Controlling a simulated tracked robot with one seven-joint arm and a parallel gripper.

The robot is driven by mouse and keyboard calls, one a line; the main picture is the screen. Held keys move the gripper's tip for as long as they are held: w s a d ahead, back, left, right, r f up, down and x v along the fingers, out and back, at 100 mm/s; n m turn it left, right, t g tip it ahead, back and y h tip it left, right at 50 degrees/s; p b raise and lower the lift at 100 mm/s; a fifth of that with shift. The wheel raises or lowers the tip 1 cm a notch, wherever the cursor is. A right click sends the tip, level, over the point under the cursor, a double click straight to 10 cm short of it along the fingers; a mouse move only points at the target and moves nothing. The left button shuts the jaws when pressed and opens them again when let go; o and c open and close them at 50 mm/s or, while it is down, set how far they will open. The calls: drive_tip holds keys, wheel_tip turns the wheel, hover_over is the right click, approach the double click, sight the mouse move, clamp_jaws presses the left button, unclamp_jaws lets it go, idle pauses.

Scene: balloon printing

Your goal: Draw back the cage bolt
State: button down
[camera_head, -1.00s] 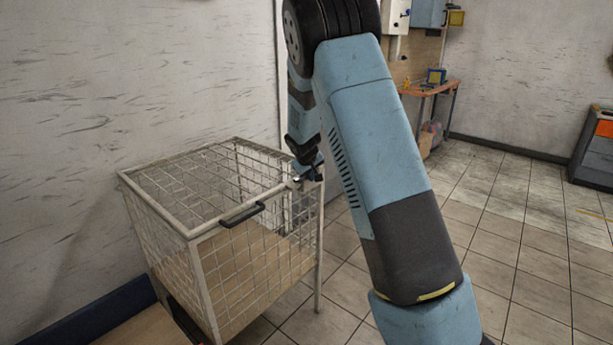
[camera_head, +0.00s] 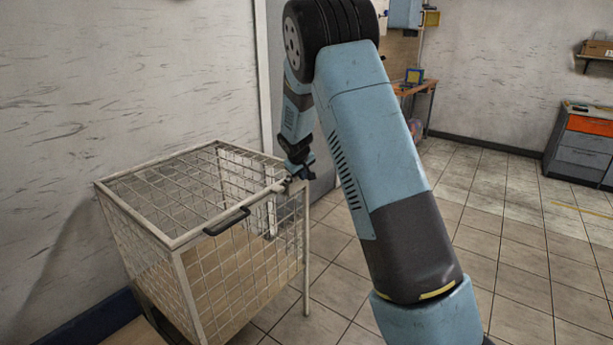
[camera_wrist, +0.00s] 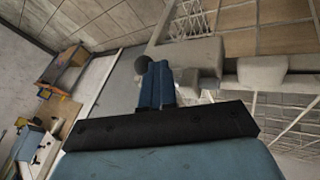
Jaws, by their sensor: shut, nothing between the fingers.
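The wire cage (camera_head: 183,250) stands at the left in the head view, its mesh lid (camera_head: 190,190) down. A black handle (camera_head: 227,221) is on the lid's front edge. My gripper (camera_head: 298,173) is at the cage's right top corner, by the pale bolt fittings (camera_head: 283,186). In the wrist view, my gripper's blue fingers (camera_wrist: 156,84) are together and empty. A dark round knob (camera_wrist: 142,62) lies just beyond the fingertips, beside the pale metal bolt fittings (camera_wrist: 200,56). I cannot tell whether the fingers touch the knob.
A wall is close behind the cage. Tiled floor (camera_head: 490,250) is open to the right. A workbench (camera_head: 415,88) stands at the back, and a drawer cabinet (camera_head: 583,145) with an orange drawer stands at the far right.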

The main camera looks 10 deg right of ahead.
drive_tip(key=shift+w+d, duration=0.1)
drive_tip(key=shift+d, duration=0.1)
drive_tip(key=shift+a, duration=0.15)
drive_tip(key=s+a+r, duration=0.5)
drive_tip(key=s+r, duration=0.2)
drive_tip(key=r, duration=0.2)
drive_tip(key=shift+a, duration=0.3)
drive_tip(key=shift+s, duration=0.1)
